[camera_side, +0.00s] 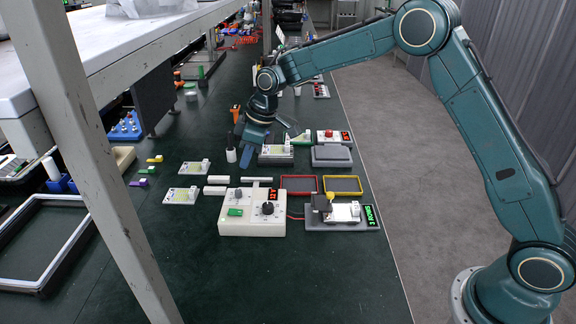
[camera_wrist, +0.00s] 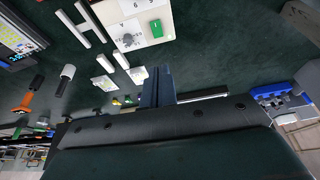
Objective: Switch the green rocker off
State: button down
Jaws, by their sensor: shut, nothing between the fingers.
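The green rocker (camera_side: 235,212) sits on the top face of a white control box (camera_side: 252,229), at its front left. It also shows in the wrist view (camera_wrist: 157,28) near the top middle, on the white panel. Its on or off tilt is too small to tell. My gripper (camera_side: 246,164) is shut and empty, pointing down behind the box and well apart from the rocker. In the wrist view the closed fingers (camera_wrist: 164,72) reach up toward the panel without touching it.
The box also has a black knob (camera_side: 268,206) and a red display. White bars (camera_side: 217,180) lie behind it. A grey unit with a green display (camera_side: 370,216) stands to its right. Red (camera_side: 299,177) and yellow frames lie behind that. The mat in front is clear.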

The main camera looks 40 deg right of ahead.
aim_at(238, 212)
jog(key=shift+w+a+f, duration=0.2)
jog(key=shift+w+f, duration=0.3)
jog(key=shift+f, duration=0.35)
jog(key=shift+f, duration=0.1)
jog(key=x, duration=1.3)
jog(key=shift+s+d+f, duration=0.1)
jog(key=shift+s+f, duration=0.1)
jog(key=shift+f, duration=0.25)
jog(key=shift+f, duration=0.25)
jog(key=shift+s, duration=0.1)
jog(key=shift+s+d+f, duration=0.1)
jog(key=shift+s+d, duration=0.45)
jog(key=shift+d, duration=0.05)
